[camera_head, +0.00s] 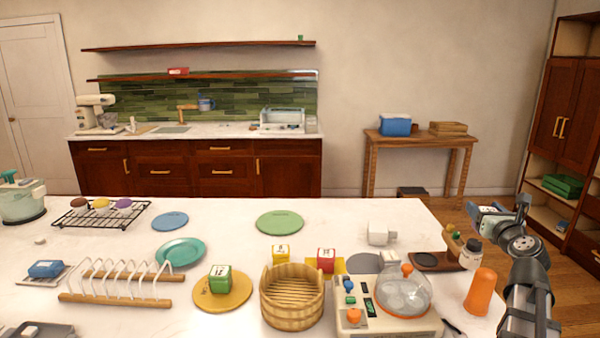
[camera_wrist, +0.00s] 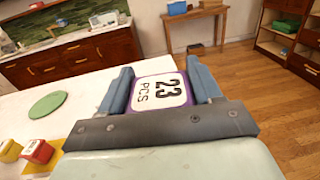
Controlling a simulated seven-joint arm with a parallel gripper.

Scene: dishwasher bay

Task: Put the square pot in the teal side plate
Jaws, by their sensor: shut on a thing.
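My gripper (camera_wrist: 162,90) is shut on a square purple-edged block (camera_wrist: 158,91) with a white face marked "23 PCS". It sits between the two blue-grey fingers; I cannot tell from its visible face whether it is the square pot. In the head view my gripper (camera_head: 490,211) is raised at the right, beyond the counter's right edge, and what it holds is hard to make out. The teal side plate (camera_head: 168,254) lies on the counter left of centre, empty, far to the left of my gripper. It is out of the wrist view.
A white toast rack (camera_head: 115,298) stands in front of the teal plate. A green cube (camera_head: 220,279) sits on a yellow plate (camera_head: 240,296). A blue plate (camera_head: 170,221) lies behind.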

